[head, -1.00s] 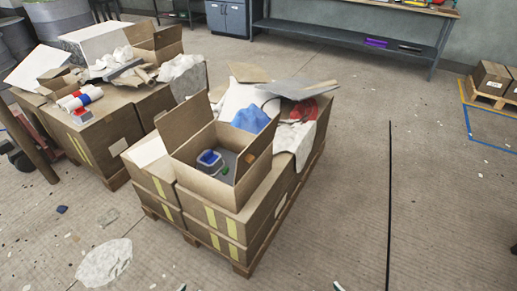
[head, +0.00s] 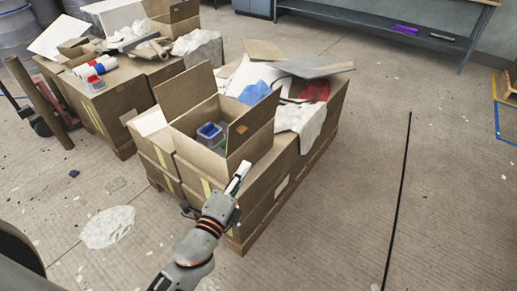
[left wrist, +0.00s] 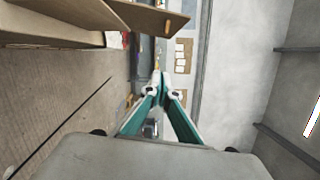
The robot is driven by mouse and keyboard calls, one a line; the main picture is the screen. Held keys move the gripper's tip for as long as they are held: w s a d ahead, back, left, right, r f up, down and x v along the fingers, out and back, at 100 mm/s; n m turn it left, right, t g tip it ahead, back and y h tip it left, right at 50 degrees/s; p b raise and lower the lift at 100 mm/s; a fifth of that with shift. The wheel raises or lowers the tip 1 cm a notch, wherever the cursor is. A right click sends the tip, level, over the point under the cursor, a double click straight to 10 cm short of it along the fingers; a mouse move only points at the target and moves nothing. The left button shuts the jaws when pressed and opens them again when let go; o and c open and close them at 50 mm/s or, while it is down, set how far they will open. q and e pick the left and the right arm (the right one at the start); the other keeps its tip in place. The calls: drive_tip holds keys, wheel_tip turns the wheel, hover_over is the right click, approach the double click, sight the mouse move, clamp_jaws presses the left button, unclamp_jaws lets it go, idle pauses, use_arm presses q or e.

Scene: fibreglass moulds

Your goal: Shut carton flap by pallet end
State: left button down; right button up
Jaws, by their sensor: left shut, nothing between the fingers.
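An open cardboard carton (head: 185,128) stands on the stacked boxes of the nearer pallet load. One flap (head: 187,88) stands up at its far left side. Another flap (head: 252,124), with an orange label, stands up at its right side. My left gripper (head: 239,174) is shut and empty, just outside the carton's near right corner, below the labelled flap. In the left wrist view its fingertips (left wrist: 160,78) meet, and a brown cardboard panel (left wrist: 152,17) passes across the top, close to them. I cannot tell if they touch it. My right gripper is not in view.
The carton holds a blue tub (head: 210,132). A white cloth (head: 302,122), a blue cloth (head: 254,92) and flat sheets (head: 305,67) lie behind it. A second loaded pallet (head: 112,105) stands to the left.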

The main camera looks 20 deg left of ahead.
use_arm(q)
drive_tip(key=w+a+r+p, duration=0.1)
drive_tip(key=w+a+p, duration=0.1)
drive_tip(key=w, duration=0.9)
drive_tip(key=shift+a, duration=0.4)
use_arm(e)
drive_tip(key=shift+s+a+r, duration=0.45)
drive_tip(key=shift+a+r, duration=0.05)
